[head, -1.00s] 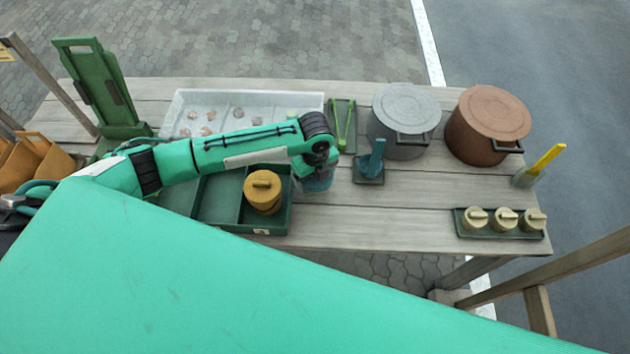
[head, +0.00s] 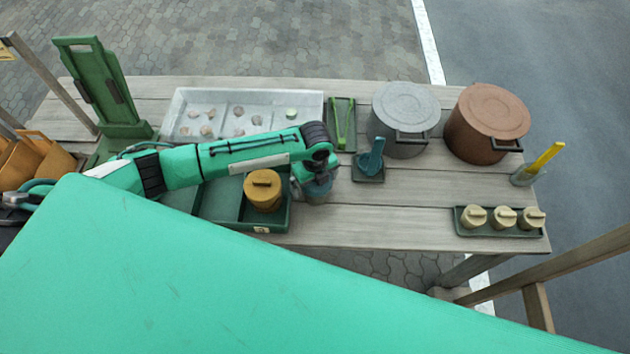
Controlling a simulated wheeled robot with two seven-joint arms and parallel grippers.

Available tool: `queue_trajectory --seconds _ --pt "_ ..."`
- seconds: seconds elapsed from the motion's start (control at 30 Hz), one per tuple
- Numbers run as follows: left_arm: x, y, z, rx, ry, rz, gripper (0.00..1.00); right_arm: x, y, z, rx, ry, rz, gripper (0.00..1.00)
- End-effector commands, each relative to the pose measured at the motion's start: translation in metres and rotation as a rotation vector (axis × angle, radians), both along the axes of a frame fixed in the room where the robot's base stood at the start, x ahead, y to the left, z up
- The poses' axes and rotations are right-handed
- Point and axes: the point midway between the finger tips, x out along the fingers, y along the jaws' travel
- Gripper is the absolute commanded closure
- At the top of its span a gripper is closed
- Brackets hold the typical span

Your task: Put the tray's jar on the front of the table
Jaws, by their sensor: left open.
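An ochre lidded jar (head: 263,191) stands upright in the right part of a green compartmented tray (head: 262,228) near the table's front edge. My left arm reaches in from the left, above the tray. My left gripper (head: 316,192) points down just right of the jar, by the tray's right side. Its fingers are mostly hidden by the wrist; it is open. A blue-grey shape shows under the wrist; I cannot tell what it is. The arm hides part of the tray's back. The wooden table (head: 375,222) is bare at the front, right of the tray. My right gripper is out of view.
A white tray of small pieces (head: 177,122) lies behind my arm. A grey pot (head: 404,110) and a brown pot (head: 487,120) stand at the back right. A blue scoop (head: 372,158) rests on a dark base. Three cream jars (head: 503,217) sit on a small tray front right.

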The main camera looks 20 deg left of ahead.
Motion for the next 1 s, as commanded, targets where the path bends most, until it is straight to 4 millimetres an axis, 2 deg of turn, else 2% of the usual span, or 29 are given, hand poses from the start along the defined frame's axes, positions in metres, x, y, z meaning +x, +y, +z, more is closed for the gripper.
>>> queue_trajectory --seconds 0.17,0.4,0.6,0.8,1.0 --pt "0.001 0.0 0.021 -0.002 -0.004 0.0 0.0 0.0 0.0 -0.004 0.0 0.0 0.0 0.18" --pt "0.002 0.0 0.073 -0.002 -0.005 -0.001 0.0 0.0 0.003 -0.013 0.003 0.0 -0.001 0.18" --pt "0.001 0.0 0.107 -0.002 -0.002 0.0 0.0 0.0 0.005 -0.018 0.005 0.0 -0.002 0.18" --pt "0.0 0.0 0.121 -0.001 0.0 0.0 0.0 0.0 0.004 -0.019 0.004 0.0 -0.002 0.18" --pt "0.0 0.0 0.122 -0.001 0.001 0.001 0.0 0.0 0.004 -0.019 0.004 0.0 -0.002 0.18"
